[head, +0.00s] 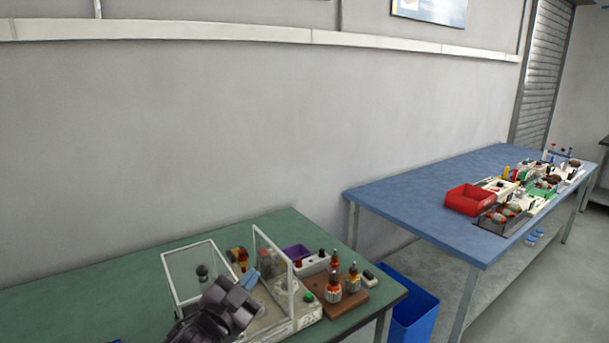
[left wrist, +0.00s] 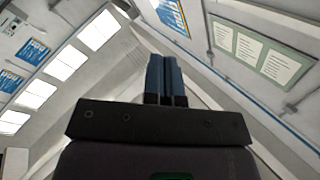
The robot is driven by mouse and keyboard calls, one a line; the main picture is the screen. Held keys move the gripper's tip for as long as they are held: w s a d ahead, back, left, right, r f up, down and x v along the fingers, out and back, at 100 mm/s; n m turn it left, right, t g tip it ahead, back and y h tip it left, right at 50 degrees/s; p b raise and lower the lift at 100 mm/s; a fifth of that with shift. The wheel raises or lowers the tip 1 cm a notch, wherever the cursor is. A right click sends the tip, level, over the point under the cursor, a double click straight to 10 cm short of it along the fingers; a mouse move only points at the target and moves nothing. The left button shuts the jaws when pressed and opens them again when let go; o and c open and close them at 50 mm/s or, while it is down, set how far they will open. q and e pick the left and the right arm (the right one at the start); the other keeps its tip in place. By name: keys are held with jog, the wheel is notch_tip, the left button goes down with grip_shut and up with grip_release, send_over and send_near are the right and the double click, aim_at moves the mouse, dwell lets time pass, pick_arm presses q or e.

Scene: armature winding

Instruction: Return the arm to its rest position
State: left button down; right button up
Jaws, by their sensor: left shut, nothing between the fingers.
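My left gripper (head: 250,279) shows at the bottom of the head view, over the green table (head: 95,285) and in front of a clear-framed winding station (head: 283,318). Its blue fingers are together with nothing between them. In the left wrist view the shut fingers (left wrist: 166,78) point up toward the ceiling and wall, with no object near them. The dark arm hides part of the station. My right gripper is not in view.
A brown wooden block (head: 347,301) with several armatures stands at the green table's right end. A blue bin (head: 413,305) stands on the floor between the tables. The blue table (head: 425,205) holds a red bin (head: 470,199) and several trays. The green table's left part is clear.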

pick_arm(q)
jog(key=s+a+f+n+g+y+b, duration=0.1)
jog(key=s+a+f+n+g+y, duration=0.1)
jog(key=s+a+f, duration=0.3)
jog(key=s+a+f+n+g+y+b, duration=0.2)
jog(key=s+a+f+n, duration=0.3)
jog(key=s+f, duration=0.9)
jog(key=s+a+f+n+g+y+b, duration=0.1)
jog(key=s+a+f+n+y, duration=0.3)
jog(key=s+f, duration=0.5)
notch_tip(320, 180, down, 6)
jog(key=a+g, duration=0.1)
jog(key=a, duration=0.1)
jog(key=shift+s+a+r+g+y, duration=0.15)
jog(key=shift+s+a+g+y, duration=0.15)
jog(key=shift+a+g, duration=0.1)
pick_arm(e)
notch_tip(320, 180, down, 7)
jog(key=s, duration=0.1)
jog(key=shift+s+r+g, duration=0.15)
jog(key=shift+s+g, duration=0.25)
pick_arm(q)
jog(key=shift+d, duration=0.1)
